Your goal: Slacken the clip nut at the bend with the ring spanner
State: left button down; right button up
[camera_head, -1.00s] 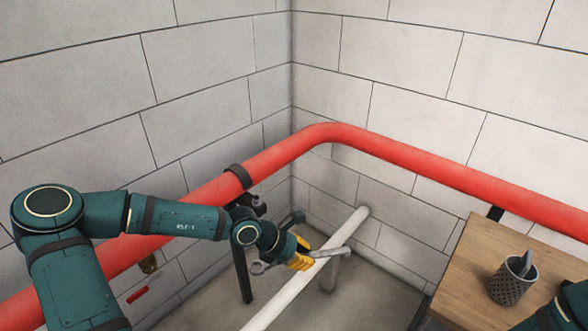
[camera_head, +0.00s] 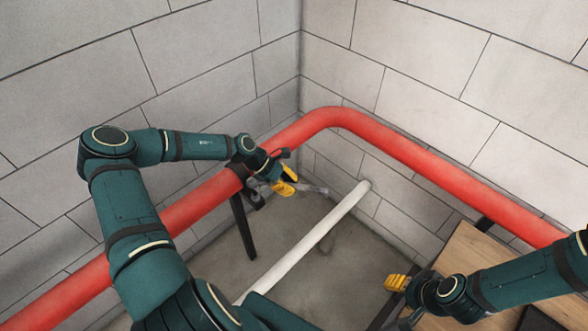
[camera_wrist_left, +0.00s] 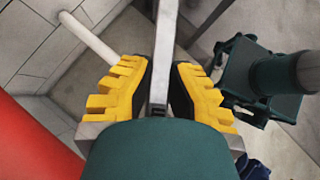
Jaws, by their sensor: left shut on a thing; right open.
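My left gripper (camera_head: 287,184) has yellow fingers and is shut on the grey spanner (camera_head: 315,189), beside the red pipe (camera_head: 360,125). In the left wrist view the spanner's flat shank (camera_wrist_left: 165,45) runs between the yellow fingers (camera_wrist_left: 158,88). One end points right; the other is near a dark fitting below the pipe. I cannot tell whether it touches anything. A black clip (camera_head: 238,168) wraps the red pipe, left of the bend and partly behind my left wrist. Its nut cannot be made out. My right gripper (camera_head: 396,283) is open and empty by the bench edge.
A white pipe (camera_head: 310,240) crosses the floor diagonally below the red pipe. A black post (camera_head: 243,228) stands under the clip. The wooden bench (camera_head: 455,258) is at lower right, partly behind my right arm. Block walls meet behind the bend.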

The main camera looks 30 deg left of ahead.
pick_arm(q)
jog(key=shift+w+a, duration=0.1)
dwell(0.3)
jog(key=shift+r, duration=0.1)
jog(key=shift+f+b, duration=1.3)
jog(key=shift+f, duration=1.25)
jog(key=shift+f+b, duration=0.85)
jog(key=shift+f, duration=0.5)
